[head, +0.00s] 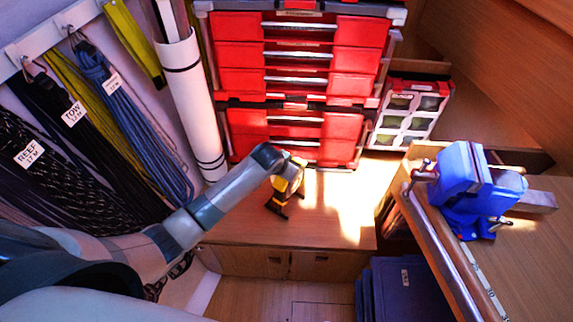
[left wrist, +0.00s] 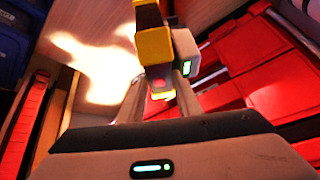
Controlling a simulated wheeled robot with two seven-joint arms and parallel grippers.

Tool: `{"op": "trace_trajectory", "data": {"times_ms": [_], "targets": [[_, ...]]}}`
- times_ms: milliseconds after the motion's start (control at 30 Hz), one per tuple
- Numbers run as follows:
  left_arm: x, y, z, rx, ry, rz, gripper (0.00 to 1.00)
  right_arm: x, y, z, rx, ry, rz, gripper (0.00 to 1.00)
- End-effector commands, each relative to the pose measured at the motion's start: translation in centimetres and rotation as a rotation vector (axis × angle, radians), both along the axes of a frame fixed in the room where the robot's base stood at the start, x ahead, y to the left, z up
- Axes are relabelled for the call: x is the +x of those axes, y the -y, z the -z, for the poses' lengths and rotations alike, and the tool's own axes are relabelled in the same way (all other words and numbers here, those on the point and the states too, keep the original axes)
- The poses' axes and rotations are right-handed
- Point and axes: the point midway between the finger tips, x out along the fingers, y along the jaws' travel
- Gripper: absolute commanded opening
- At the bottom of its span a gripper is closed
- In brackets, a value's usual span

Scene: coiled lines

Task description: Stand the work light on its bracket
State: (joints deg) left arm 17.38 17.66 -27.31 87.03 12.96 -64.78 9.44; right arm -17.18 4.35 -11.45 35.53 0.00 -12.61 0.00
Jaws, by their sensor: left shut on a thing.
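The work light (head: 291,178) is yellow and black, with a dark bracket (head: 277,208) at its lower end. It is over the wooden locker top in the middle of the head view. My left gripper (head: 284,166) comes down from the upper left and is shut on the light, partly hiding it. In the left wrist view, the yellow and dark body of the light (left wrist: 153,48) is between the fingers of my left gripper (left wrist: 160,92). I cannot tell whether the bracket touches the wood. My right gripper is not in view.
Red drawer cases (head: 295,55) stand right behind the light. A white rolled tube (head: 190,100) and hanging coiled lines (head: 115,110) are at the left. A blue vise (head: 465,180) sits on the bench at the right. The sunlit locker top (head: 340,225) beside the light is clear.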

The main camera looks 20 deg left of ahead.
Motion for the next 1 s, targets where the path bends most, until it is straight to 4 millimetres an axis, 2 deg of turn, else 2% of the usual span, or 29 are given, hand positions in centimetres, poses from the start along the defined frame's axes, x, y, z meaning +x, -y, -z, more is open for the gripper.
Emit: {"op": "trace_trajectory", "data": {"times_ms": [333,367,433,767,1000], "targets": [[0.26,0.06,-0.16,-0.002,0.008,0.002,0.00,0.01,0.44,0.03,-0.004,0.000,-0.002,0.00],[0.03,0.02,0.19,0.000,0.001,0.000,0.34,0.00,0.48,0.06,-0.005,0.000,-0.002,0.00],[0.04,0.03,0.15,0.000,0.001,0.000,0.50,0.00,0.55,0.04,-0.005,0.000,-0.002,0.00],[0.03,0.02,0.07,0.000,0.001,0.000,0.50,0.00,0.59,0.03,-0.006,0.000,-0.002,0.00],[-0.37,-0.08,-0.79,-0.001,0.003,0.000,0.50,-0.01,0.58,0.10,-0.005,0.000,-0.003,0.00]]}}
